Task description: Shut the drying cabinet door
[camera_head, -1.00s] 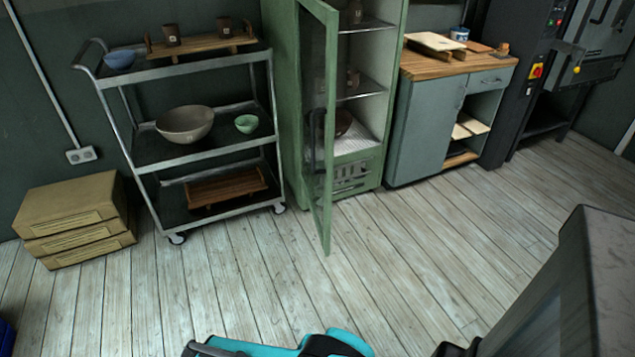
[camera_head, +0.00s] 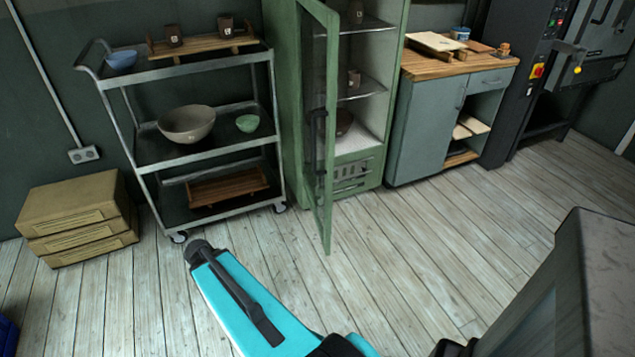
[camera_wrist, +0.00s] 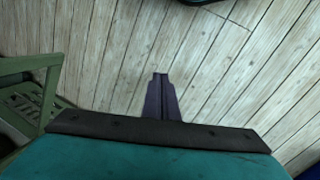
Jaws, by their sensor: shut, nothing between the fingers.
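The green drying cabinet (camera_head: 290,90) stands against the back wall. Its glazed door (camera_head: 329,200) stands wide open, swung out toward me from the left side of the opening, with a dark handle (camera_head: 318,130) on it. Shelves with dark pots show inside. In the wrist view a green frame (camera_wrist: 48,95) and a slatted panel beside it show at the left edge, apart from my gripper. My gripper (camera_wrist: 158,76) is shut and empty, pointing over bare floorboards. In the head view my teal arm is low in front of the trolley, and I cannot make out the fingertips there.
A metal trolley (camera_head: 205,147) with bowls and cups stands left of the cabinet. Stacked boxes (camera_head: 80,215) lie further left. A grey workbench (camera_head: 420,130) stands right of the cabinet. A grey block (camera_head: 600,270) fills the lower right. The floor before the door is clear.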

